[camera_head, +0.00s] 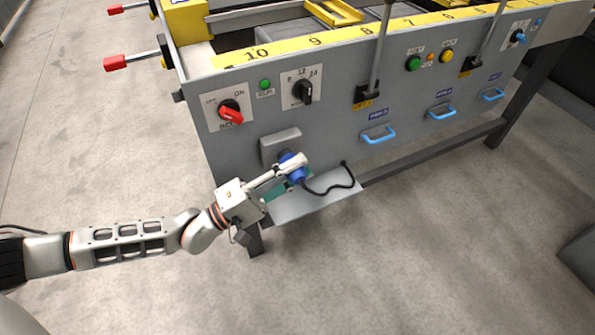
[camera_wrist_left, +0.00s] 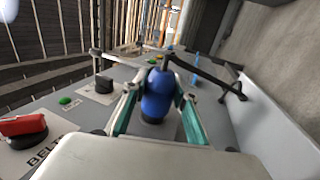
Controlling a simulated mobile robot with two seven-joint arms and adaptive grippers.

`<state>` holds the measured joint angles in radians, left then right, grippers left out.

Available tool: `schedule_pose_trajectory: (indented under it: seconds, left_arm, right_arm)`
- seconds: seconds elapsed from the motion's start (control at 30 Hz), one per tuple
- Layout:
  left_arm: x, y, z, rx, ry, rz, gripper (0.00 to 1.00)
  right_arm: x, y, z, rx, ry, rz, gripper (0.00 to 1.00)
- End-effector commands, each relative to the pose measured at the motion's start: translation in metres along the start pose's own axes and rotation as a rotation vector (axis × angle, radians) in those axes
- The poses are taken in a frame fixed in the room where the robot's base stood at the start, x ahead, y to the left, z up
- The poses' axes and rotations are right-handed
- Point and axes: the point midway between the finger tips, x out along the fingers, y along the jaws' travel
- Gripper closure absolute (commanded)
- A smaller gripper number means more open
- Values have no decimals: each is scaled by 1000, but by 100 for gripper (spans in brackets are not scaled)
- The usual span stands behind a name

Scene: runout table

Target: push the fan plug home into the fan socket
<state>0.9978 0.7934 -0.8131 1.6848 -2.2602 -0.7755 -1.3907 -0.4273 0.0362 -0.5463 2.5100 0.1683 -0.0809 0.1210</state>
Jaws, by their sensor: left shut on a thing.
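The blue fan plug (camera_head: 292,170) is between the fingers of my left gripper (camera_head: 294,169), which is shut on it. In the left wrist view the blue plug (camera_wrist_left: 157,96) stands between the two teal-padded fingers. The fan socket (camera_head: 279,142) is a grey box on the panel's front, right behind the plug and partly hidden by it and the fingers. The plug is at or very close to the socket's lower right part; I cannot tell how far in it sits. My right gripper is out of view.
A black cable (camera_head: 330,189) runs from the plug to the right above a grey shelf (camera_head: 315,203). A red rotary switch (camera_head: 230,111) and a black selector (camera_head: 303,91) sit above the socket. Blue handles (camera_head: 378,135) line the panel to the right. The floor in front is clear.

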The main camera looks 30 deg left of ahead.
Motion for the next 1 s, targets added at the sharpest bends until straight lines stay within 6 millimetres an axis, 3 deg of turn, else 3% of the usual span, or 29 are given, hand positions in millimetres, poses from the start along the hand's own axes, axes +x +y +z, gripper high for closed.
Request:
schedule_pose_trajectory:
  seconds: [0.97,1.0]
  left_arm:
    - [0,1,-20,1,2,0,97]
    - [0,1,-21,1,2,0,62]
  right_arm:
    - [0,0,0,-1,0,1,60]
    - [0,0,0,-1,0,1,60]
